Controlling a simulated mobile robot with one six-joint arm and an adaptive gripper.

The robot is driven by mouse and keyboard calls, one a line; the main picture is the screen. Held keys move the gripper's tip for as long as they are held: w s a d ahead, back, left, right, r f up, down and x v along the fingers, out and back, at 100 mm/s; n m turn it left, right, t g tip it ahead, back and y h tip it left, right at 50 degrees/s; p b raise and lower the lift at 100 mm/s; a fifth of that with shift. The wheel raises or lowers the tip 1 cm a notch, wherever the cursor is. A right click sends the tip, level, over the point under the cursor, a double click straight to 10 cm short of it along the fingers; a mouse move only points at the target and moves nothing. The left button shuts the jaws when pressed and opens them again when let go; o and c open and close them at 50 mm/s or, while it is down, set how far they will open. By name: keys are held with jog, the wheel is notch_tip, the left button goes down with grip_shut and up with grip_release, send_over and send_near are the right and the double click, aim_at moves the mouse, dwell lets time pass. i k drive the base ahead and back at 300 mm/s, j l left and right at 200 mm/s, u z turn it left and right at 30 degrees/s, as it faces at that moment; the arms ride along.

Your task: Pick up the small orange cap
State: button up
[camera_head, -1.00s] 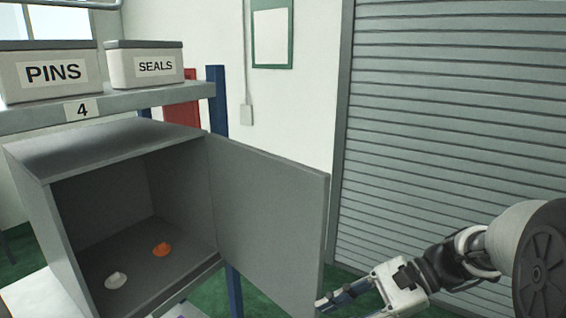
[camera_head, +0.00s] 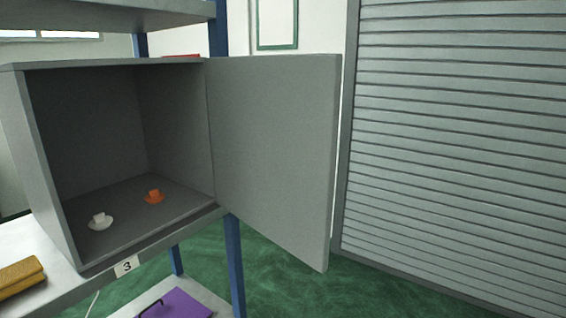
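The small orange cap (camera_head: 154,196) sits on the floor of an open grey cabinet (camera_head: 22,150), towards the back right. It has a wide flat rim and a raised knob. A similar white cap (camera_head: 100,221) sits to its left and nearer the front opening. The cabinet door (camera_head: 270,155) is swung open to the right. My gripper does not show in the current view.
The cabinet stands on a shelf (camera_head: 62,291) labelled 3. A yellow-brown item (camera_head: 20,276) lies on that shelf at left. A purple item (camera_head: 176,304) lies on a lower shelf. Another shelf (camera_head: 110,14) runs above. Blue posts (camera_head: 234,265) and a roller shutter (camera_head: 455,150) stand at right.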

aim_at(154, 197)
jog(key=i+l+u, duration=0.15)
jog(key=u, duration=1.3)
jog(key=l+u, duration=0.3)
jog(key=l, duration=0.45)
jog(key=l+u, duration=0.3)
jog(key=l, duration=0.5)
jog(key=k+l+u, duration=0.15)
jog(key=l+u, duration=0.15)
jog(key=l, duration=0.45)
jog(key=i+j, duration=0.2)
jog(key=j, duration=0.15)
